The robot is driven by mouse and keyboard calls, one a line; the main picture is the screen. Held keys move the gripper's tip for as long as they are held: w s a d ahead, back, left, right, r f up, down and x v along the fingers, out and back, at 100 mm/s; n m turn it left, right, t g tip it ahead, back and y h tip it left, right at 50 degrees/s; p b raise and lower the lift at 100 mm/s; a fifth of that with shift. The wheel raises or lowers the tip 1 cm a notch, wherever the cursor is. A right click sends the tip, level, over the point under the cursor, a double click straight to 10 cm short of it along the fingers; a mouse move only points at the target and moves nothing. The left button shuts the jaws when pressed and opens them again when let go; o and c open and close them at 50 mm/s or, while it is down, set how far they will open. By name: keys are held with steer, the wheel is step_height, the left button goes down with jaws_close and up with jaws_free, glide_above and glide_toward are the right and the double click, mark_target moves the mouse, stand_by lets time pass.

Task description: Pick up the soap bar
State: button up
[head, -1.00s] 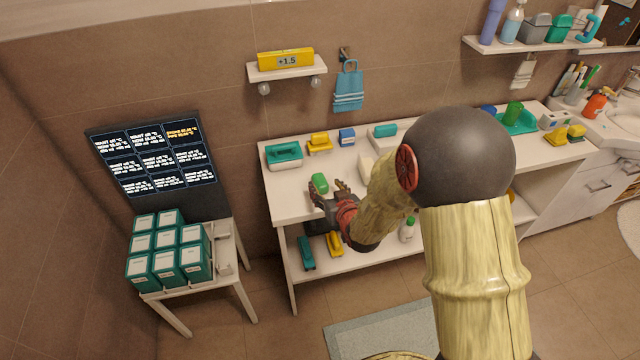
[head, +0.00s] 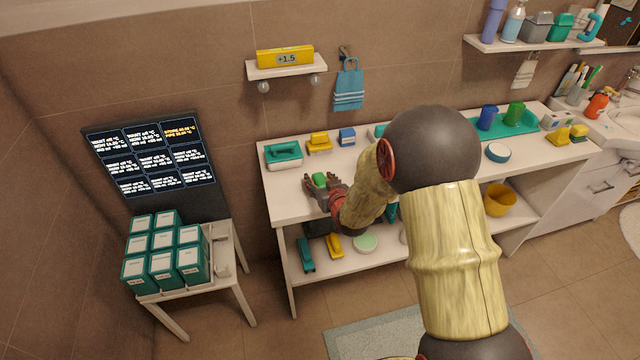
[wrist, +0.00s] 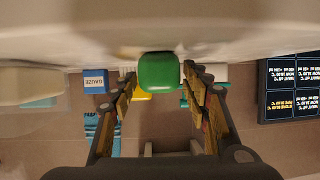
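The soap bar, seen as a small rounded green block (head: 319,180), is on the white table top (head: 283,201) near its front left part. It also shows in the wrist view (wrist: 158,72), between the two fingertips. My gripper (head: 321,181) is low over the table, its fingers on either side of the green block. In the wrist view my gripper (wrist: 160,76) is open, with a narrow gap visible beside the block. The block's underside is hidden.
A teal dish (head: 284,155), a yellow item (head: 319,142) and a blue box (head: 347,137) stand behind at the table's back. A shelf (head: 287,70) hangs above. A stand with teal boxes (head: 165,250) is at left. Bare table lies left of my gripper.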

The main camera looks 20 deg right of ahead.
steer(key=c, duration=1)
steer(key=shift+r, duration=0.1)
steer(key=shift+c, duration=0.4)
